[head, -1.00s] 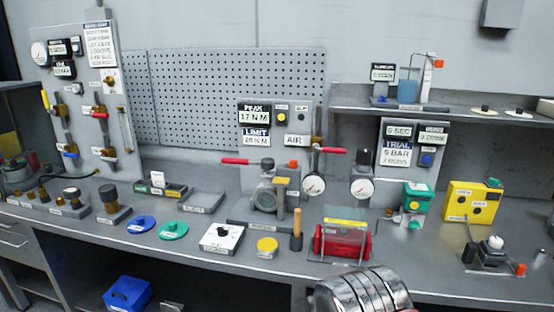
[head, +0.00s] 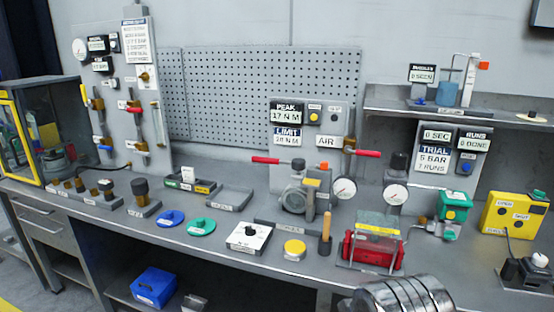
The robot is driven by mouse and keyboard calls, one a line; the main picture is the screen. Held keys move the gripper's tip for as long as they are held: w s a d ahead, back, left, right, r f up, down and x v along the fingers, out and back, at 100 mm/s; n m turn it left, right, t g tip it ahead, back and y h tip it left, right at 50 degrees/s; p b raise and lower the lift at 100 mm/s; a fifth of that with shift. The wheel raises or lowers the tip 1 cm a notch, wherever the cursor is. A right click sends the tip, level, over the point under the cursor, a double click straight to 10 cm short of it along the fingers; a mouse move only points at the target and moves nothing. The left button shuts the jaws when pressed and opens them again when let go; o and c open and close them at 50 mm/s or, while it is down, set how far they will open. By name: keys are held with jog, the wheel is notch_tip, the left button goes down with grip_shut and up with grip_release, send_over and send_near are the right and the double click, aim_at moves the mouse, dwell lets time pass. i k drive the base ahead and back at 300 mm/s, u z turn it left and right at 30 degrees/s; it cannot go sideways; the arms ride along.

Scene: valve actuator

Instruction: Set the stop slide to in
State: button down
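I cannot make out a part clearly marked as the stop slide, so its position cannot be told. The valve actuator (head: 293,200) is a grey round body with an orange block on top and a red lever to its left, on the bench in the middle of the head view. A black device (head: 527,271) with a white knob stands at the right edge, partly cut off. A silvery ribbed part of my arm (head: 405,296) shows at the bottom edge. My gripper's fingers are out of view.
A glass cabinet (head: 45,130) stands left. A blue bin (head: 154,286) sits below.

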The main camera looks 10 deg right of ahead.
aim_at(324, 165)
jog(key=i, duration=0.95)
jog(key=z, duration=0.05)
